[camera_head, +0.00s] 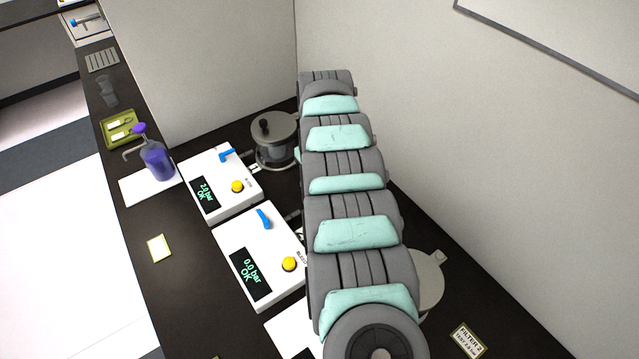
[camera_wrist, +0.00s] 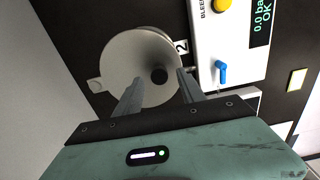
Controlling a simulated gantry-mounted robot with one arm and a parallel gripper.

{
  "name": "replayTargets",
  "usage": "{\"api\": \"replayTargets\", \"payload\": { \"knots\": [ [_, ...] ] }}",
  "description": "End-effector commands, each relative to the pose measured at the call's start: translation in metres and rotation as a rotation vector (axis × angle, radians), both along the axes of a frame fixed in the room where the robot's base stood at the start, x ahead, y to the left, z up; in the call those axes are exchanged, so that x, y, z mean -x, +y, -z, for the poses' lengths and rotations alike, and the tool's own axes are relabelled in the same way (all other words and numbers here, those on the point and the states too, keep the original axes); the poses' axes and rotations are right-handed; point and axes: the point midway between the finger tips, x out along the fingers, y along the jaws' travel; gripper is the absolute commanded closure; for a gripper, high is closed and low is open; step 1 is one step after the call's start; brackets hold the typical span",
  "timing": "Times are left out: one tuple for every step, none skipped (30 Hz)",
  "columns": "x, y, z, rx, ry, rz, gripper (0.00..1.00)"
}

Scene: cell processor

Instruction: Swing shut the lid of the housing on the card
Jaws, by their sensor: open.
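The card (camera_head: 467,340) lies on the dark bench at the lower right of the head view and reads "FILTER 2" with a smaller test line. The round grey housing (camera_head: 431,283) is mostly hidden behind my arm in the head view. In the wrist view the housing (camera_wrist: 122,62) shows from above, with a dark knob (camera_wrist: 160,76) and a "2" tag (camera_wrist: 182,46) beside it. How far its lid is tilted I cannot tell. My gripper (camera_wrist: 158,82) is open, with its fingers over the housing on either side of the knob, contact unclear.
A white control box (camera_head: 262,268) reading 0.0 bar, with a blue lever, stands beside the housing. Another box (camera_head: 217,181) reads 2.0 bar, next to a second housing (camera_head: 272,148). A purple bottle (camera_head: 157,160) and green tray (camera_head: 120,142) stand farther left. A wall runs behind.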

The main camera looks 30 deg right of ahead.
Motion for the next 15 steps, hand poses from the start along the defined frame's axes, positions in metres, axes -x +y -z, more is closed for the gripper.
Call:
{"api": "replayTargets", "payload": {
  "knots": [
    [-0.002,-0.001,-0.011,0.003,-0.004,0.000,0.53],
    [-0.002,-0.001,-0.018,0.003,-0.006,0.000,0.53],
    [-0.002,-0.001,-0.027,0.003,-0.007,0.000,0.53],
    [-0.002,-0.001,-0.032,0.003,-0.007,0.000,0.53],
    [-0.003,-0.001,-0.039,0.004,-0.009,0.000,0.53],
    [-0.003,-0.001,-0.048,0.004,-0.009,0.000,0.53],
    [-0.003,-0.001,-0.054,0.003,-0.008,0.000,0.53],
    [-0.002,-0.001,-0.060,0.003,-0.007,0.000,0.53],
    [-0.002,-0.001,-0.066,0.002,-0.006,0.000,0.53],
    [-0.002,-0.001,-0.070,0.002,-0.006,0.000,0.53],
    [-0.002,-0.001,-0.074,0.002,-0.006,0.000,0.53],
    [-0.002,-0.001,-0.077,0.002,-0.006,0.000,0.53],
    [-0.002,-0.001,-0.079,0.002,-0.005,0.000,0.53],
    [-0.001,0.000,-0.081,0.002,-0.004,0.000,0.53],
    [-0.001,0.000,-0.081,0.002,-0.003,0.000,0.53]
  ]
}}
